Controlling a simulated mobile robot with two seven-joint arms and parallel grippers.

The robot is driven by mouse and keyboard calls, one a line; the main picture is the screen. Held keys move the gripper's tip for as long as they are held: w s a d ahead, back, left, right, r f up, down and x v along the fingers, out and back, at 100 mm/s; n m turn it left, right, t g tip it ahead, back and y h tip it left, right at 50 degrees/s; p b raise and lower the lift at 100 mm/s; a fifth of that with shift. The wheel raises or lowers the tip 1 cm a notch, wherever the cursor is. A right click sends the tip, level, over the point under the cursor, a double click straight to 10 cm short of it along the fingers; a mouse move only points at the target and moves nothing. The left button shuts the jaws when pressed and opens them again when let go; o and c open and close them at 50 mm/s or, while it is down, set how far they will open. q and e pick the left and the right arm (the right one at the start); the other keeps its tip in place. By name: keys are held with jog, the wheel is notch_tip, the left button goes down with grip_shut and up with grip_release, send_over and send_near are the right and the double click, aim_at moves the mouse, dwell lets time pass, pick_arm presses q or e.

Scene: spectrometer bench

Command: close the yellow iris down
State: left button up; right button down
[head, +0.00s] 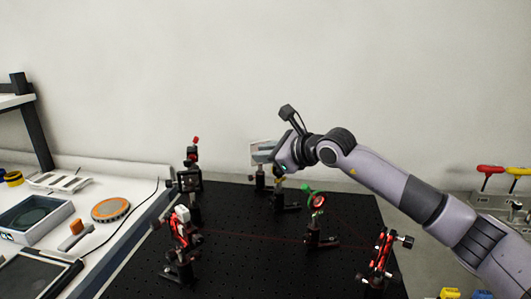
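My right gripper (281,167) reaches in from the right and is over the back middle of the black breadboard. A small yellow part (278,184) shows just under the gripper, above a black post mount; I take it to be the yellow iris. Most of it is hidden or too small to read, so its lever and opening cannot be made out. The gripper is at or very near its top; I cannot tell whether they touch. The fingers are too small and dark to tell open from shut. My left gripper is not in view.
The black breadboard (225,275) carries a green-ringed mount (318,201), red-lit mounts at front left (181,228) and front right (381,250), and a tall red-topped mount (190,180). A pale panel (262,152) stands beside the gripper. Thin red beams cross the board.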

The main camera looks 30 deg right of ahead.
jog(key=shift+a+f+n+h+b, duration=0.45)
jog(key=shift+n+h+b, duration=0.4)
jog(key=shift+b, duration=0.3)
jog(key=c, duration=1.1)
grip_release()
jog(key=shift+s, duration=0.1)
